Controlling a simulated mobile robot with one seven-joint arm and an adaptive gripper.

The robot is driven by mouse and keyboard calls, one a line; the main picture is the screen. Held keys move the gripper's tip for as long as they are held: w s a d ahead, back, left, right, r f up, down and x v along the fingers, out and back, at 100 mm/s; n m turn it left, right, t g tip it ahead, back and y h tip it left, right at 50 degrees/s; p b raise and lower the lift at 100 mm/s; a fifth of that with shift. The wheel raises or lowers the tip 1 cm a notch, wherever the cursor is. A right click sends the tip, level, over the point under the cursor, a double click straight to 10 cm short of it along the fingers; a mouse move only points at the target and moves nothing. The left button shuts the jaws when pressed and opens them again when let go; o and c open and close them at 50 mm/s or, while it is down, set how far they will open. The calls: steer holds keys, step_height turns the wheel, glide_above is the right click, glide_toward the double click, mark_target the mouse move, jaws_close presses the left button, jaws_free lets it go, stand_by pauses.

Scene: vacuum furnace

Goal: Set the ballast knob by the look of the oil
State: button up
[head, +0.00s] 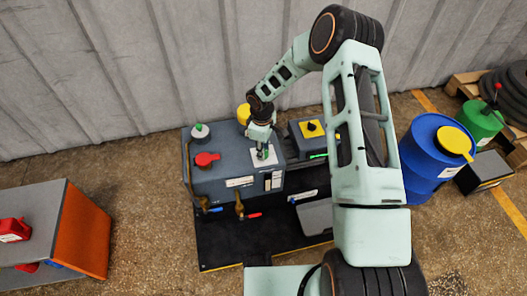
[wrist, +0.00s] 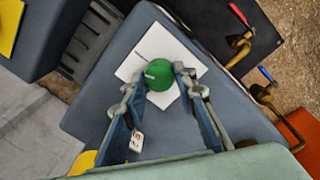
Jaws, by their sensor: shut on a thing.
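The green ballast knob (wrist: 159,73) sits on a white plate (wrist: 185,52) on top of the blue-grey pump housing (wrist: 245,110). It has a short white mark toward the left of the picture. My gripper (wrist: 156,80) is shut on the knob, with a fingertip on each side. In the head view my gripper (head: 262,149) points down at the white plate (head: 270,160) and hides the knob. A pale panel with dark windows (head: 273,180) is on the housing front (head: 215,184); it may be the oil glass, but I cannot tell the oil's look.
A red knob (head: 207,159) and a green-topped white cap (head: 200,131) stand on the housing left of my gripper. Brass valves with blue and red levers (head: 239,208) stick out in front.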

steer(key=shift+m+b, duration=0.7)
steer(key=shift+m, duration=1.5)
steer(key=o, duration=1.2)
steer(key=shift+c, duration=0.2)
steer(key=shift+r, duration=0.1)
step_height(320, 180, up, 12)
steer(key=shift+s+a, duration=0.2)
steer(key=shift+a, duration=0.1)
